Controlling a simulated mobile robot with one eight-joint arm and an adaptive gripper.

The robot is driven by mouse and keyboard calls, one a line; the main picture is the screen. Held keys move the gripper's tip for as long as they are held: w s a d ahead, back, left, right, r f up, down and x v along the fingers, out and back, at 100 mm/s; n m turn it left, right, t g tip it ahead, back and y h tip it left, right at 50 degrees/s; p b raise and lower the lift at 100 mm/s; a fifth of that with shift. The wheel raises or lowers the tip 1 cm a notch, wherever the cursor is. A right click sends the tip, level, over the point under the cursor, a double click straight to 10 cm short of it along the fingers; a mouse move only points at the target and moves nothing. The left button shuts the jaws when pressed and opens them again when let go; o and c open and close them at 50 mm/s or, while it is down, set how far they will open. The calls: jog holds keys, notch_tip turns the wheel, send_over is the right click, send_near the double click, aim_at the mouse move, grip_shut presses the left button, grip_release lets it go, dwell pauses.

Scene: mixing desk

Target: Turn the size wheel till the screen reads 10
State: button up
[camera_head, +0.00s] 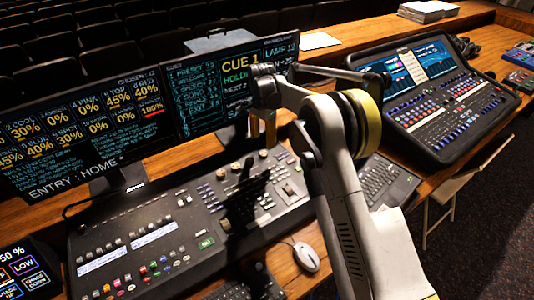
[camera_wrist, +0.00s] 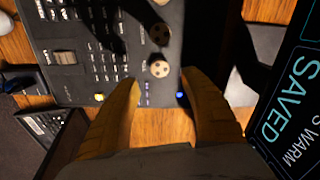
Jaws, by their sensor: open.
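My gripper (camera_head: 262,130) is over the back of the grey desk (camera_head: 160,235), in front of the cue screen (camera_head: 215,95). In the wrist view its two orange-brown fingers (camera_wrist: 160,88) are spread apart with nothing between them. I cannot tell which one is the size wheel, as no label is readable. The left screen (camera_head: 85,125) shows percentages and "ENTRY : HOME". The cue screen is partly hidden by my arm, and no size reading is legible.
A second console (camera_head: 440,95) stands at the right. A small touch panel (camera_head: 25,275) is at the lower left. The cue screen's "SAVED" text (camera_wrist: 290,100) is close to the right finger.

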aim_at(263, 153)
notch_tip(263, 153, down, 7)
jog(key=shift+f+b, duration=0.1)
jog(key=shift+b, duration=0.5)
grip_shut()
jog(key=shift+n, duration=0.4)
jog(key=n+b, duration=0.1)
jog(key=n, duration=0.2)
jog(key=shift+n, duration=2)
